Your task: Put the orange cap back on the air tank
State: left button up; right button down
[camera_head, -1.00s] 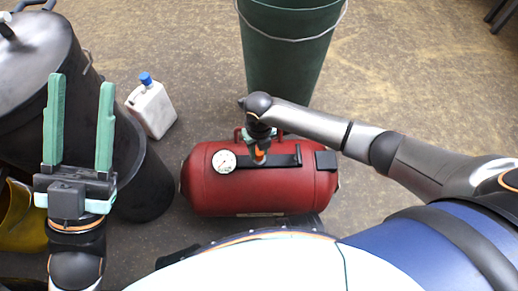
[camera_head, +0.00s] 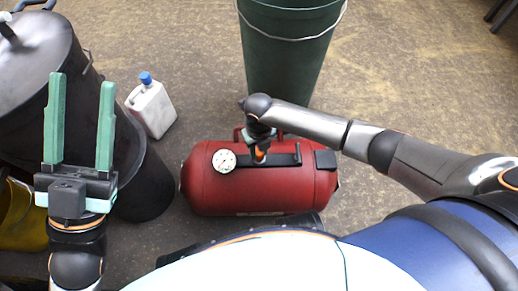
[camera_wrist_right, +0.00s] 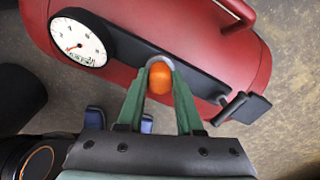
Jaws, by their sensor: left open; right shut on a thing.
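The red air tank (camera_head: 290,198) lies on its side on the floor in the middle of the head view, with a white gauge (camera_head: 224,161) and a black bar on top. It also fills the top of the right wrist view (camera_wrist_right: 150,25). The orange cap (camera_wrist_right: 161,78) is between the fingers of my right gripper (camera_wrist_right: 160,85), which is shut on it at the black bar of the tank. A grey ring shows just behind the cap; whether the cap is seated cannot be told. My left gripper (camera_head: 81,125) is open and empty, left of the tank.
A green bucket (camera_head: 288,50) stands behind the tank. A white jug with a blue cap (camera_head: 152,108) stands behind and left of it. Dark drum-like containers (camera_head: 45,70) and a yellow container (camera_head: 22,228) are at left.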

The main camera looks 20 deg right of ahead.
pick_arm(q)
jog(key=shift+f, duration=0.2)
pick_arm(e)
jog(key=shift+f, duration=0.3)
jog(key=c, duration=0.8)
grip_release()
jog(key=shift+c, duration=0.2)
pick_arm(q)
jog(key=shift+r, duration=0.15)
pick_arm(e)
jog(key=shift+r, duration=0.1)
